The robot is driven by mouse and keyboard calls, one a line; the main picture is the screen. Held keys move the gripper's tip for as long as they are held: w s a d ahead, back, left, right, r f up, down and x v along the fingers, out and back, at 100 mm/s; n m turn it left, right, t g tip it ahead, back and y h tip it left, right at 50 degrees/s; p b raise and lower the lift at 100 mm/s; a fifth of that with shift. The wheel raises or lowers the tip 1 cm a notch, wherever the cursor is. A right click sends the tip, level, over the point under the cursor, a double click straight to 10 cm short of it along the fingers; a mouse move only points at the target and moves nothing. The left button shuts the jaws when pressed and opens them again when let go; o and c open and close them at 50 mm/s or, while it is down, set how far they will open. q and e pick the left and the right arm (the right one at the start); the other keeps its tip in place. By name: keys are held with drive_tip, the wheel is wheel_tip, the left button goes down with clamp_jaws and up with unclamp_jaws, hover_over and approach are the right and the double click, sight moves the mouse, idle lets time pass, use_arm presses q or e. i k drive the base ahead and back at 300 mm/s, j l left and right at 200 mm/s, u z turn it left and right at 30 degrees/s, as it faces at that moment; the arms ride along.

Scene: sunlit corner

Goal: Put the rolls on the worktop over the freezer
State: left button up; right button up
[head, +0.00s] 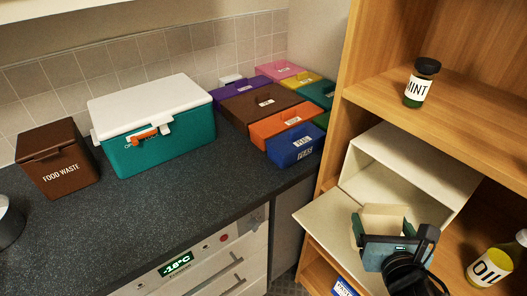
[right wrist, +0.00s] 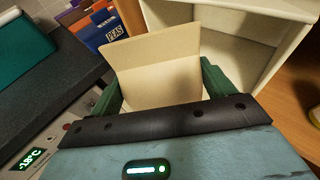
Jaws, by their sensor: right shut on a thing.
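My right gripper (head: 383,228) is shut on a plain cream carton (head: 380,216) in front of the open cream bin in the shelf unit. In the right wrist view the carton (right wrist: 158,75) sits between the two green fingers (right wrist: 160,90). No label shows on it, so I cannot tell for certain that it is the rolls. The dark speckled worktop (head: 150,215) runs along the left. Below it is the freezer front (head: 205,262) with a green -18°C display. My left gripper is not in view.
The cream bin (head: 405,165) has its flap (head: 325,218) lowered towards the worktop. A brown food waste bin (head: 58,160), a teal cool box (head: 160,140) and several coloured boxes (head: 285,125) line the worktop's back. Its front middle is clear. A mint jar (head: 418,85) and an oil bottle (head: 490,266) stand on shelves.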

sight(235, 183)
drive_tip(key=u, duration=1.7)
drive_tip(key=k+l, duration=0.15)
drive_tip(key=k, duration=0.2)
drive_tip(key=k+l+u, duration=0.1)
drive_tip(key=k, duration=0.25)
drive_tip(key=i+l, duration=0.2)
drive_tip(key=i, duration=0.25)
